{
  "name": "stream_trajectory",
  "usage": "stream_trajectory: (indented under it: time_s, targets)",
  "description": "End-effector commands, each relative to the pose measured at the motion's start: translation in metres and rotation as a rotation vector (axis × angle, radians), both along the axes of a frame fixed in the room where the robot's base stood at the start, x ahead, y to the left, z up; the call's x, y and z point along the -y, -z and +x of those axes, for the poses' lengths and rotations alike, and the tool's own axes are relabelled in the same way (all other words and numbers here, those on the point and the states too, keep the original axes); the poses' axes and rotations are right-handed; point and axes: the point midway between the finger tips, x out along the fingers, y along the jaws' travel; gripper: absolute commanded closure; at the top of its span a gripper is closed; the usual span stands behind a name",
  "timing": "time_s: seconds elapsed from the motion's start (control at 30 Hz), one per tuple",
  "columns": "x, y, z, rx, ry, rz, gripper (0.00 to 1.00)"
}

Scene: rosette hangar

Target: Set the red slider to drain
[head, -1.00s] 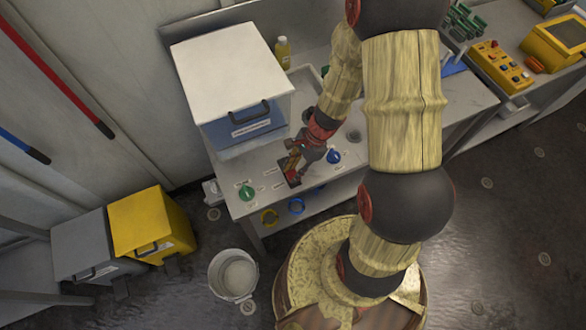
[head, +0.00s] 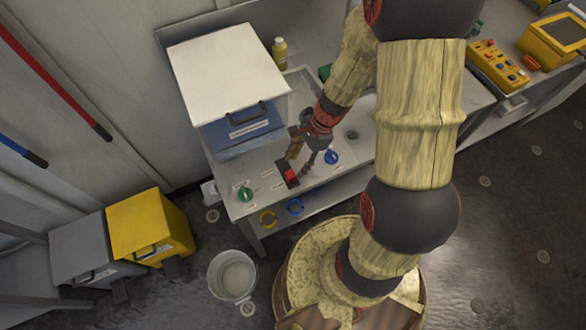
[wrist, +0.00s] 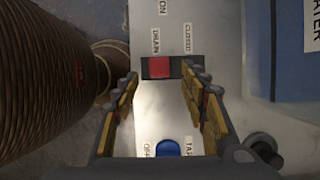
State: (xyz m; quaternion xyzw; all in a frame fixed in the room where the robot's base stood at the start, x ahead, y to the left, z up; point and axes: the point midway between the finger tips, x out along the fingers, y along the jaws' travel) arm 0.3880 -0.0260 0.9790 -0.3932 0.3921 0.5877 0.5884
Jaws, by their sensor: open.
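The red slider (head: 291,176) is a small red block in a dark track on the grey bench top. In the wrist view the red slider (wrist: 159,68) sits toward the left end of its track (wrist: 186,67), under the DRAIN label (wrist: 155,41). The CLOSED label (wrist: 187,38) is above the track's right end. My gripper (head: 302,160) is open and empty, close to the slider and apart from it in the head view. In the wrist view my gripper (wrist: 162,82) has a finger on either side, with the slider just beyond the tips.
A blue knob (head: 331,157) and a green knob (head: 245,193) flank the slider. A white-lidded blue bin (head: 240,130) stands close behind. A yellow bottle (head: 280,53) is at the back. A bucket (head: 232,275) is on the floor.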

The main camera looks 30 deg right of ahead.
Motion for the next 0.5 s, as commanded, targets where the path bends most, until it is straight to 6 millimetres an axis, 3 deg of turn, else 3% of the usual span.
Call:
stream_trajectory:
  time_s: [0.2,0.5]
  targets:
    - [0.017,-0.040,0.000,0.002,0.002,-0.003,0.56]
    - [0.026,-0.062,-0.001,-0.001,0.001,-0.001,0.56]
